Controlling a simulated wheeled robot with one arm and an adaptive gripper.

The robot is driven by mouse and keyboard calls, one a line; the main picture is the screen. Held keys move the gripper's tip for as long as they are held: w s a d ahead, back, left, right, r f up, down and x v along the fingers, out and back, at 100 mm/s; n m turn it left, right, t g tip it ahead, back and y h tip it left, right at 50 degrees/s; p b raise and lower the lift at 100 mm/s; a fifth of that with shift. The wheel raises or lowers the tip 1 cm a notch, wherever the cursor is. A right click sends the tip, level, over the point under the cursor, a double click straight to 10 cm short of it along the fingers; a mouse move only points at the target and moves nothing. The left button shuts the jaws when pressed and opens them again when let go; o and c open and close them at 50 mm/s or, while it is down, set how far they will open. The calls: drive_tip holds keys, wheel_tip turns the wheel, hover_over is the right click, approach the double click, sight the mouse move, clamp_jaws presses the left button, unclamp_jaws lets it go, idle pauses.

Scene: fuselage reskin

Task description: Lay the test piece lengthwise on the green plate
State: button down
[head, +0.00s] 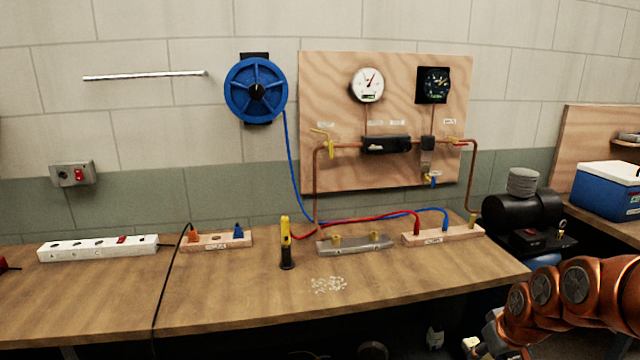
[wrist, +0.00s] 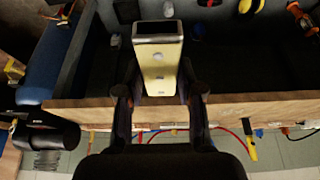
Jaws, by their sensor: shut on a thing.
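In the head view my copper-coloured arm enters at the lower right, and my gripper is mostly cut off at the bottom edge, in front of the bench. I cannot make out a green plate in either view.
A wooden bench (head: 230,290) runs along the wall. On it are a white power strip (head: 95,247), a grey block with brass pegs (head: 355,246), a yellow-black tool (head: 286,240) and white scraps (head: 328,285). A black compressor (head: 525,215) stands at the right.

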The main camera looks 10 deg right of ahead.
drive_tip(key=w+a+f, duration=0.1)
drive_tip(key=w+a, duration=0.4)
drive_tip(key=a, duration=0.4)
drive_tip(key=w+a+f+p, duration=0.1)
drive_tip(key=w+a, duration=0.4)
drive_tip(key=a, duration=0.4)
drive_tip(key=w+a+f, duration=0.2)
drive_tip(key=w+a, duration=0.4)
drive_tip(key=a, duration=0.3)
drive_tip(key=shift+p, duration=0.3)
drive_tip(key=shift+a, duration=0.15)
